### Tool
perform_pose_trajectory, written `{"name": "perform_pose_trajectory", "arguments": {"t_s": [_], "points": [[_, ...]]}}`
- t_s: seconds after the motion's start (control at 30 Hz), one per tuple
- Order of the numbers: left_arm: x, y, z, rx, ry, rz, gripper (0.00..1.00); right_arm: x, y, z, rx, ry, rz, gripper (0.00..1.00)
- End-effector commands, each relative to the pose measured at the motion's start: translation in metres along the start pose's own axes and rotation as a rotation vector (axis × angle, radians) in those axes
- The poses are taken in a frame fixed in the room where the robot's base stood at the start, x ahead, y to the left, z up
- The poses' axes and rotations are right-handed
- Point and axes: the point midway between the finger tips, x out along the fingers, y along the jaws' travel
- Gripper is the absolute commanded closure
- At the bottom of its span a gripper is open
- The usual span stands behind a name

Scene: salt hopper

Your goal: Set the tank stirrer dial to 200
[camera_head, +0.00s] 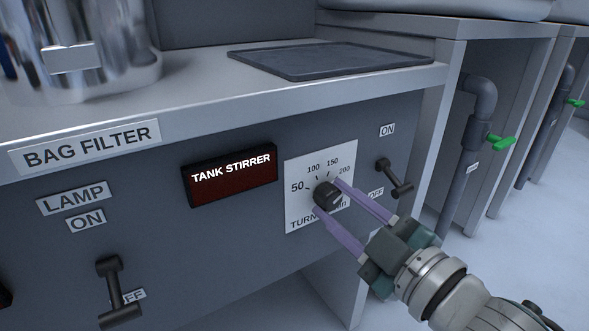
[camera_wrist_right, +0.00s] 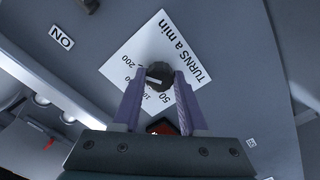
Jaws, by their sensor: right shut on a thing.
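The tank stirrer dial (camera_head: 326,195) is a small dark round knob on a white scale plate (camera_head: 298,216) marked 50, 100, 150 and 200. My right gripper (camera_head: 329,197) comes in from the lower right and is shut on the dial, one finger on each side. In the right wrist view the dial (camera_wrist_right: 160,75) sits between the two purple fingertips (camera_wrist_right: 160,77). A short white mark on it lies roughly sideways; I cannot tell exactly which number it points at. My left gripper is not in view.
A dark red TANK STIRRER sign (camera_head: 232,178) is left of the plate. A toggle switch (camera_head: 394,178) with ON and OFF labels stands close to its right. A lamp switch (camera_head: 115,290) is at the lower left. The counter edge (camera_head: 230,112) overhangs the panel.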

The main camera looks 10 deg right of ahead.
Motion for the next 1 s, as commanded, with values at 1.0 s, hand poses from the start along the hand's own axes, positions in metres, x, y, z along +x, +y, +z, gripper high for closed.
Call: {"name": "perform_pose_trajectory", "arguments": {"t_s": [1.0], "points": [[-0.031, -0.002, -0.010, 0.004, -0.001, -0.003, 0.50, -0.077, 0.002, -0.002, -0.001, -0.002, -0.002, 0.28]]}}
